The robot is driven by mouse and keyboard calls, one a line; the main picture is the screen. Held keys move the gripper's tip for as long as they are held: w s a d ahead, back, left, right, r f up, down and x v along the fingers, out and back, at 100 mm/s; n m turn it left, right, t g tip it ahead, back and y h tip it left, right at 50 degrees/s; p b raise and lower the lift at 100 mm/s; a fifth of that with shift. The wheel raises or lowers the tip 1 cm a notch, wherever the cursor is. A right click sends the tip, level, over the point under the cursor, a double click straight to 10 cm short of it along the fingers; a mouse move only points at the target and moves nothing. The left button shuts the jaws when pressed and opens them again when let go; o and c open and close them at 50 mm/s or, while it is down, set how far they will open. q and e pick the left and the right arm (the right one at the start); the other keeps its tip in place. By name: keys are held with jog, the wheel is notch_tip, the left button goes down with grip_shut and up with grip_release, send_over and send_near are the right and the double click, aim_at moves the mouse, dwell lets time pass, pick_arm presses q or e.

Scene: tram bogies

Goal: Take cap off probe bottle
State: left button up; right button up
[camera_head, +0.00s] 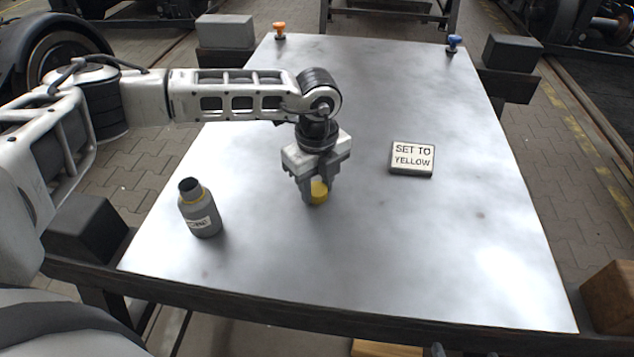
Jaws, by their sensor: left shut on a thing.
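The probe bottle (200,214) stands upright on the left part of the metal table. It is grey with a pale label and a thin yellow ring under its dark neck, and no yellow cap sits on it. My left gripper (317,196) points down near the middle of the table, right of the bottle and apart from it. It is shut on a yellow cap (319,192), partly hidden by the fingers. The cap is at or just above the tabletop; I cannot tell if it touches.
The metal table (440,260) is clear in front and on the right. A sign (412,158) reading "SET TO YELLOW" lies right of my gripper. An orange knob (279,30) and a blue knob (454,43) stand at the far corners. Dark blocks flank the table.

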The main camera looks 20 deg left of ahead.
pick_arm(q)
jog(key=shift+f, duration=0.1)
jog(key=o, duration=1.1)
